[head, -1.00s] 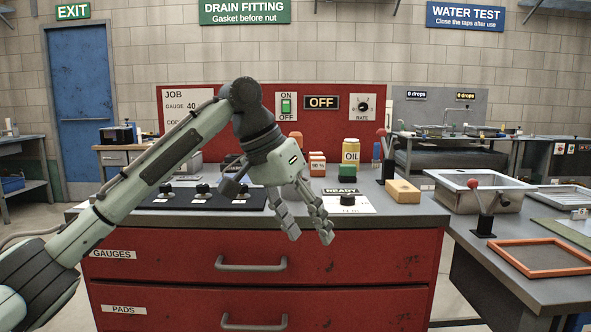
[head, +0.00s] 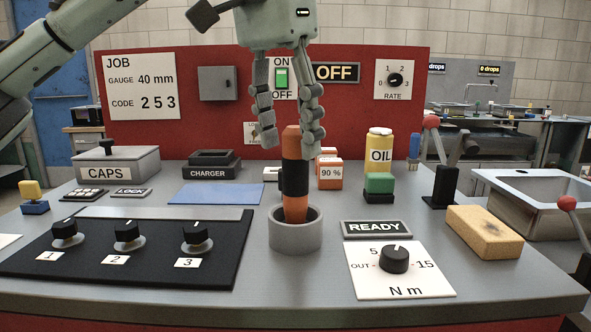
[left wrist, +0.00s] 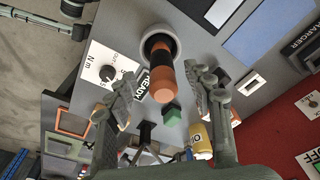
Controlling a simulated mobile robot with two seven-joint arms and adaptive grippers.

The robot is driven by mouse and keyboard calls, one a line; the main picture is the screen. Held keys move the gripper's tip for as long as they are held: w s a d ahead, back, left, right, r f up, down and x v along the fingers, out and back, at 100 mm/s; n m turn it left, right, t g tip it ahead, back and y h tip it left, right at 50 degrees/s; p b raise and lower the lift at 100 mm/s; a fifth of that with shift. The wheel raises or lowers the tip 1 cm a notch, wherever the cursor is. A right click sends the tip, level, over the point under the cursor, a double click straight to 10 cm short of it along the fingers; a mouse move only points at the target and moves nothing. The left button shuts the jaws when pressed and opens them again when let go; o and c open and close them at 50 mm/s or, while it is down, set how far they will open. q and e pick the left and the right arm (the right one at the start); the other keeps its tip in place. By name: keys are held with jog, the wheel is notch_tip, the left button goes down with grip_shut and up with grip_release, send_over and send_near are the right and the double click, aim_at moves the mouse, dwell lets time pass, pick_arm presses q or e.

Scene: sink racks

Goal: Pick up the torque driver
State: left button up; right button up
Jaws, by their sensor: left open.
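The torque driver (head: 294,190) is orange with a black band. It stands nearly upright in a round grey holder (head: 296,238) on the bench, its lower end hidden inside. My left gripper (head: 287,148) is open, pointing down, with its fingers around the height of the driver's top. In the head view one finger is left of the driver and the other at its right. In the left wrist view the driver (left wrist: 157,78) shows between the two open fingers (left wrist: 158,106). I cannot tell whether either finger touches it. My right gripper is not in view.
A READY sign (head: 377,229) and N m dial plate (head: 400,270) lie right of the holder. The black knob panel (head: 100,262) lies left. Orange boxes (head: 329,172), a green-topped button (head: 379,186) and the yellow oil can (head: 379,150) stand behind right. A sponge (head: 484,231) lies farther right.

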aim_at(298, 183)
pick_arm(q)
jog(key=shift+w+f, duration=0.2)
jog(key=shift+f, duration=0.1)
jog(key=f, duration=0.4)
jog(key=w+d+f, duration=0.1)
jog(key=f, duration=0.1)
jog(key=shift+d+b, duration=0.1)
jog(key=shift+b, duration=0.2)
jog(key=shift+f, duration=0.5)
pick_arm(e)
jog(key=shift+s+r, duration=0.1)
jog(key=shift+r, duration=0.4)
pick_arm(q)
jog(key=shift+w+r, duration=0.1)
grip_shut()
